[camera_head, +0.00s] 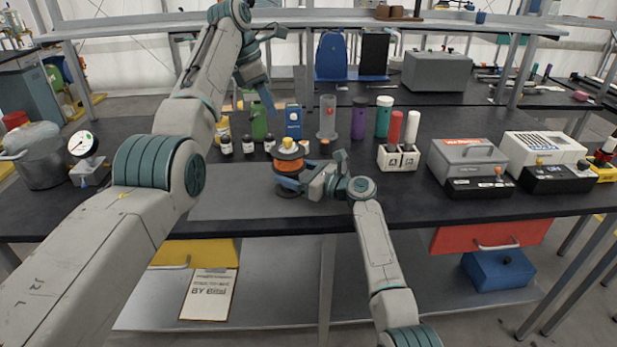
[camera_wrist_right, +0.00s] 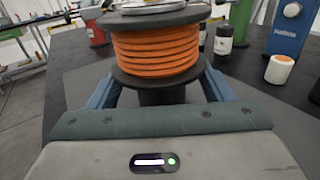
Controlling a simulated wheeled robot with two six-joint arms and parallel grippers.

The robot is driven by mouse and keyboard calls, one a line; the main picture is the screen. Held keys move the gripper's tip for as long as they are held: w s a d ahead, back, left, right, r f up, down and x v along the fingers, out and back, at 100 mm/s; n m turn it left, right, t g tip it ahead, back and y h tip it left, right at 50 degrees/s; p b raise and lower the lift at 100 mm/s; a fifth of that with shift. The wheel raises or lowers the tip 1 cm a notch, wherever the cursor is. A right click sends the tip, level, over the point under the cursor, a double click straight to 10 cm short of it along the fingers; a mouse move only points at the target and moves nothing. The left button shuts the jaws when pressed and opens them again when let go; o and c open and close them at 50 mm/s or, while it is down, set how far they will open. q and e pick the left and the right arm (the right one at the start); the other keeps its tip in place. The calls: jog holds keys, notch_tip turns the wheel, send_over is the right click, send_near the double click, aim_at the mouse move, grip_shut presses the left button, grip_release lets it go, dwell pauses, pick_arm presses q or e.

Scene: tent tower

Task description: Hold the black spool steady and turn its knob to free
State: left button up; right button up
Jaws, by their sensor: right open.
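The black spool (camera_head: 288,166) wound with orange cord stands upright on the dark bench, with a pale and yellow knob (camera_head: 287,145) on top. In the right wrist view the spool's orange winding (camera_wrist_right: 157,52) fills the top middle, and its knob is cut off. My right gripper (camera_head: 291,183) is low at the spool's right side. Its blue fingers are apart, one on each side of the lower spool (camera_wrist_right: 160,92); contact cannot be told. My left gripper (camera_head: 266,98) hangs high above the bench, behind and left of the spool; its finger gap cannot be made out.
Small bottles (camera_head: 248,144), a blue box (camera_head: 294,121) and a clear cylinder (camera_head: 328,117) stand close behind the spool. A white holder (camera_head: 398,157) with red and white tubes is to the right. A grey metal box (camera_head: 467,158) stands farther right. The bench front left of the spool is clear.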

jog(key=shift+w+a, duration=0.4)
jog(key=shift+a, duration=0.2)
pick_arm(q)
jog(key=shift+o, duration=0.2)
pick_arm(e)
jog(key=c, duration=1.5)
pick_arm(q)
jog(key=shift+o, duration=0.4)
jog(key=shift+w+f, duration=0.2)
jog(key=shift+f, duration=0.15)
pick_arm(e)
jog(key=shift+c, duration=0.2)
pick_arm(q)
jog(key=n+t+h, duration=0.7)
jog(key=t+h, duration=0.3)
jog(key=t, duration=0.1)
send_near(284, 142)
jog(key=x, duration=1.1)
jog(key=shift+w, duration=0.1)
